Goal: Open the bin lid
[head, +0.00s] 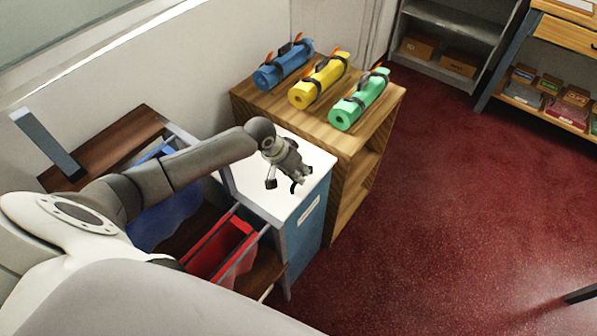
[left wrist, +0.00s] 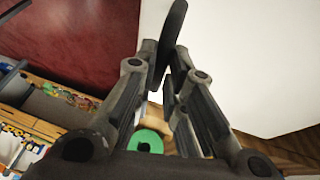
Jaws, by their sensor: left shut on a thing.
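A blue-grey bin (head: 310,222) with a pale label on its front stands at the middle of the head view. Its flat white top, seemingly the lid (head: 312,156), lies level and looks closed. It fills the right of the left wrist view as a white surface (left wrist: 250,60). My left gripper (head: 285,184) is over this white top. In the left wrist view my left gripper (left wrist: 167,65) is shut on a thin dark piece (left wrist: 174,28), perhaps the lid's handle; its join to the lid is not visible. My right gripper is not in view.
A wooden shelf (head: 368,165) with blue, yellow and green (head: 358,100) rolls on top stands behind the bin. A frame with a red container (head: 222,247) and a blue container (head: 165,218) is at left. Red floor (head: 460,200) at right is mostly clear.

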